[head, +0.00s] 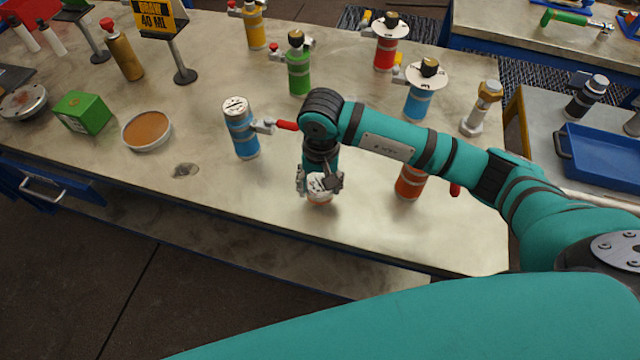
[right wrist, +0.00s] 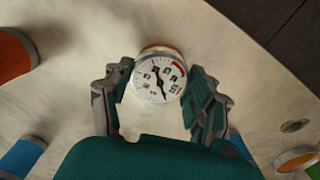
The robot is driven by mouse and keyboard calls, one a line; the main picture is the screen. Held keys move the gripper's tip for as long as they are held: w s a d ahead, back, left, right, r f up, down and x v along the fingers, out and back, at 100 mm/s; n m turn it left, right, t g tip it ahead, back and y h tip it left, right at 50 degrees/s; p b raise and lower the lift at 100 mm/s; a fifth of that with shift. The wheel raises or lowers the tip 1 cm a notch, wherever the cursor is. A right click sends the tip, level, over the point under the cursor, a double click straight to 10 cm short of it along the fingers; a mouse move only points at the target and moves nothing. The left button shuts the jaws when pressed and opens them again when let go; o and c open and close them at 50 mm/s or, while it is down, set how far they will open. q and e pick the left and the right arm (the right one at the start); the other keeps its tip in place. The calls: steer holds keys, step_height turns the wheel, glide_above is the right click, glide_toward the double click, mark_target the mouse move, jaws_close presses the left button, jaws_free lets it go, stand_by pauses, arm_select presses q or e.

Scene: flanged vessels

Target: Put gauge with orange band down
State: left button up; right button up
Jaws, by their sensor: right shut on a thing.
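The gauge with the orange band (head: 320,196) is low over the workbench (head: 230,215), near its front edge. In the right wrist view its round white dial (right wrist: 158,78) faces the camera, with a black needle, a red mark and a little orange below the rim. My right gripper (head: 319,184) points down, shut on the gauge with a finger on each side. I cannot tell whether the gauge's base touches the bench. My left gripper is not in view.
A blue vessel (head: 243,142) with a red-handled valve stands left of the gripper. An orange vessel (head: 409,184) is partly hidden behind my arm. A shallow orange-filled dish (head: 146,129) and a green box (head: 82,112) are farther left. Bare bench surrounds the gauge.

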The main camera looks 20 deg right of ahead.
steer(key=shift+f, duration=0.85)
steer(key=shift+f, duration=0.1)
steer(key=shift+f+b, duration=0.45)
steer(key=o, duration=1.3)
steer(key=shift+r, duration=0.1)
